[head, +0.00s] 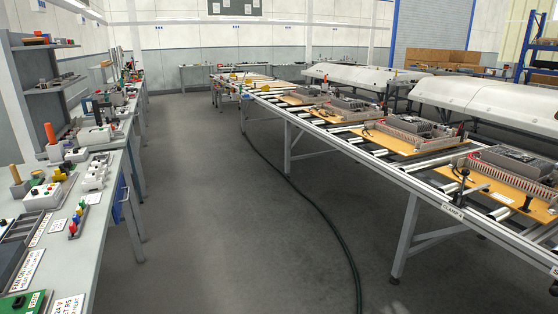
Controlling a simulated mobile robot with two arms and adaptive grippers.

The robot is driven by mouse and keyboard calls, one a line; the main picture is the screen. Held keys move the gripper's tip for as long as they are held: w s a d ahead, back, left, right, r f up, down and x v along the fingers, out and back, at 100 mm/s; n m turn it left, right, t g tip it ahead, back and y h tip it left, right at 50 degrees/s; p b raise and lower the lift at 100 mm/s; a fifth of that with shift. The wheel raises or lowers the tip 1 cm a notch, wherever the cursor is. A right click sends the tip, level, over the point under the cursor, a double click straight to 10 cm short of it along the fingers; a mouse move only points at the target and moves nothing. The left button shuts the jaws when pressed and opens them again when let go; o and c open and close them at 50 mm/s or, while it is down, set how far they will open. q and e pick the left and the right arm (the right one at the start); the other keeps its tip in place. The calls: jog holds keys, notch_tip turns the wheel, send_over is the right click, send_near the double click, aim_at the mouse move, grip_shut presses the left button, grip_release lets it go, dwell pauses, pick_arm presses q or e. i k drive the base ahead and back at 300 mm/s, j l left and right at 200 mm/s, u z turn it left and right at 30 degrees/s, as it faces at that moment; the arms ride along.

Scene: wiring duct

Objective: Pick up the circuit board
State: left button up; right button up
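A green board (20,303), which looks like a circuit board, lies at the near end of the left workbench. It is at the bottom left corner of the head view and is cut off by the picture's edge. A dark part with a pale label sits on it. Neither of my grippers shows in the head view, so their distance from the board and what they hold cannot be seen.
The left workbench (112,210) carries label cards, a control box (42,196) and several small parts. A dark tray (14,247) lies behind the board. A long conveyor (430,184) with wooden panels stands on the right. A dark cable (318,205) crosses the otherwise open floor.

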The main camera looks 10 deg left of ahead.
aim_at(67, 164)
jog(key=i+l+u, duration=0.15)
jog(key=i, duration=0.3)
jog(key=i+l+u, duration=0.2)
jog(key=i, duration=0.3)
jog(key=i+j+u, duration=0.2)
jog(key=i+u, duration=0.15)
jog(key=i, duration=0.55)
jog(key=i+u, duration=0.4)
jog(key=i, duration=0.45)
jog(key=i+l+u, duration=0.15)
jog(key=i+u, duration=0.15)
jog(key=i, duration=0.2)
jog(key=i+l+u, duration=0.3)
jog(key=i, duration=0.2)
jog(key=i+l+u, duration=0.3)
jog(key=i, duration=0.15)
